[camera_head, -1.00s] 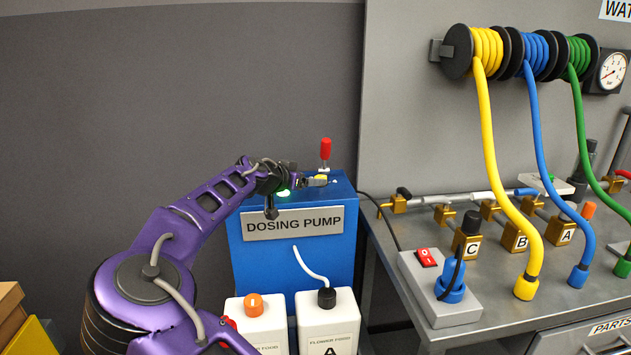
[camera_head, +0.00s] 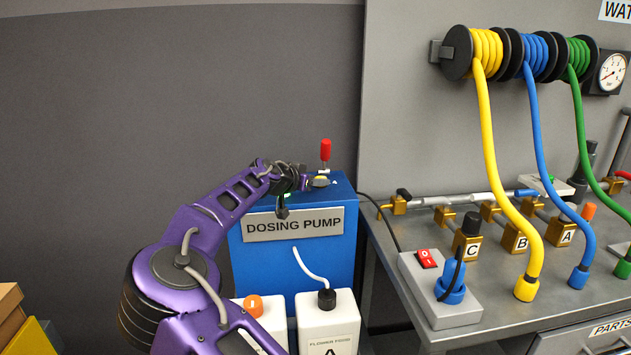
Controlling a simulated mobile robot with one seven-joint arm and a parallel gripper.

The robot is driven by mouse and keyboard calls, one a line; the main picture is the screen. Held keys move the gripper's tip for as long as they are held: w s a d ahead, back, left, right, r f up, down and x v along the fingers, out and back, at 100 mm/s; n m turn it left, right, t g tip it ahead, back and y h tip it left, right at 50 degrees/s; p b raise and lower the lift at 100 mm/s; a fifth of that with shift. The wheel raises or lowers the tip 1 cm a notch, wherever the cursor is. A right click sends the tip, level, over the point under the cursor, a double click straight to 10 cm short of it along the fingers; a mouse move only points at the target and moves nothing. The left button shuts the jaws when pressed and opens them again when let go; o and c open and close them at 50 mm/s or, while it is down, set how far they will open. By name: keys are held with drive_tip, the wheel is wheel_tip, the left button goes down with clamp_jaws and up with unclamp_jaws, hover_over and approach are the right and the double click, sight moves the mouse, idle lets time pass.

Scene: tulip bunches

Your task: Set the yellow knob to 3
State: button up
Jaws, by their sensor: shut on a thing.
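The yellow knob (camera_head: 321,181) sits on top of the blue dosing pump (camera_head: 325,250), mostly hidden by my gripper. My gripper (camera_head: 316,182) is at the end of my purple arm and is shut on the knob. The knob's scale and pointer are too small and too covered to read. A red-handled lever (camera_head: 325,150) stands upright just behind the knob.
Two white flower food bottles, one with an orange cap (camera_head: 253,305) and one with a black cap (camera_head: 327,320), stand before the pump. A grey workbench (camera_head: 560,310) with a switch box (camera_head: 440,290), valves and hoses is at right.

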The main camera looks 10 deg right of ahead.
clamp_jaws()
drive_tip(key=shift+s+d+n+t+y, duration=0.15)
drive_tip(key=shift+n+t+y, duration=0.3)
drive_tip(key=shift+n+y, duration=0.25)
drive_tip(key=shift+s+d+n+t+y, duration=0.1)
drive_tip(key=shift+d+n+t+y, duration=0.05)
drive_tip(key=shift+n+t+y, duration=0.4)
drive_tip(key=shift+s+d+r+n+t+y+p, duration=0.15)
drive_tip(key=shift+d+n+t+y, duration=0.1)
drive_tip(key=shift+n+y, duration=0.5)
drive_tip(key=shift+w+d+n+t+y+p, duration=0.1)
drive_tip(key=shift+d+n+t+y, duration=0.1)
drive_tip(key=shift+n+y, duration=0.6)
drive_tip(key=shift+s+d+r+n+t+y+p, duration=0.15)
drive_tip(key=shift+d+n+t+y, duration=0.1)
drive_tip(key=shift+n+y, duration=0.5)
drive_tip(key=shift+w+n+y+p, duration=0.1)
drive_tip(key=shift+n+y+p, duration=0.65)
drive_tip(key=shift+y+p, duration=0.35)
drive_tip(key=shift+f+n+y+p, duration=0.1)
drive_tip(key=shift+n+y+p, duration=0.25)
drive_tip(key=shift+p, duration=0.2)
drive_tip(key=shift+f+n+y+p, duration=0.2)
drive_tip(key=shift+n+y+p, duration=0.15)
drive_tip(key=shift+y+p, duration=0.15)
